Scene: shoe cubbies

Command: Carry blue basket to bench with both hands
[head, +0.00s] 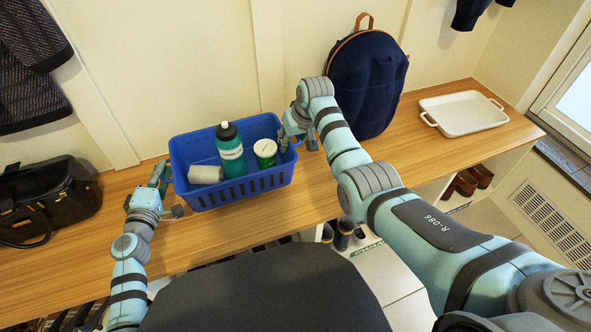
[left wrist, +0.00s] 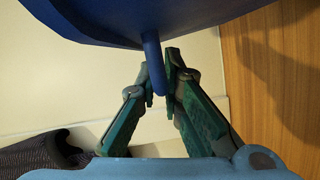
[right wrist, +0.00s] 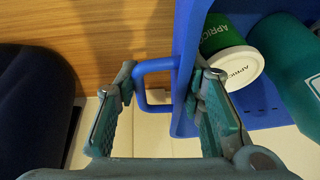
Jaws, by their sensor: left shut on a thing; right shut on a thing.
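The blue basket (head: 240,190) is over the wooden bench (head: 440,135); I cannot tell whether it touches the wood. It looks roughly level. It holds a teal bottle (head: 231,155) with a dark cap, a green cup (head: 265,152) with a white lid, and a white roll (head: 206,175). My left gripper (head: 163,178) is at the basket's left end, shut on its blue handle (left wrist: 154,65). My right gripper (head: 288,128) is at the right end, shut on the other handle (right wrist: 143,93). The basket's underside is hidden in the head view.
A navy backpack (head: 365,85) stands right of the basket against the wall. A black bag (head: 45,200) sits at the left. A white tray (head: 465,113) lies at the bench's right end. Shoes (head: 470,180) are in the cubbies below. Clothes hang above.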

